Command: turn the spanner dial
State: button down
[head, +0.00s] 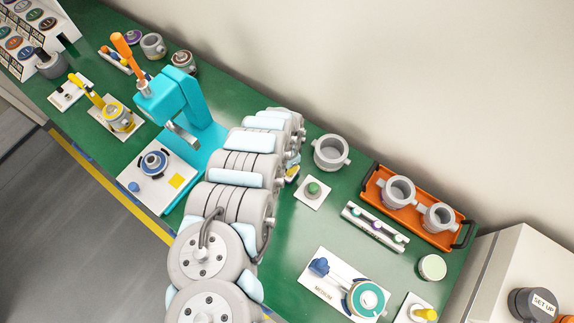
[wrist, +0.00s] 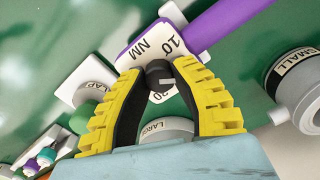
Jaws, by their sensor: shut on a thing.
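The spanner shows in the wrist view with a purple handle (wrist: 222,25) running to the upper right. Its white head (wrist: 150,48) is marked NM, 10 and 20. The black dial (wrist: 160,76) with a white pointer line sits on this head. My gripper (wrist: 161,72) has its two yellow and black fingers closed around the dial, one on each side. In the head view my arm hides the spanner and the dial, and only a small yellow part of my gripper (head: 292,174) shows.
A grey part marked LARGE (wrist: 168,130) lies beyond and between my fingers. A grey cup marked SMALL (wrist: 298,88) is at the right. A green button (head: 313,188) is on a white plate nearby. The teal press (head: 178,90) stands left of my arm; an orange tray (head: 405,222) is right.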

jog(key=shift+m, duration=1.1)
jog(key=c, duration=0.8)
grip_release()
jog(key=shift+d, duration=0.1)
jog(key=shift+r, duration=6)
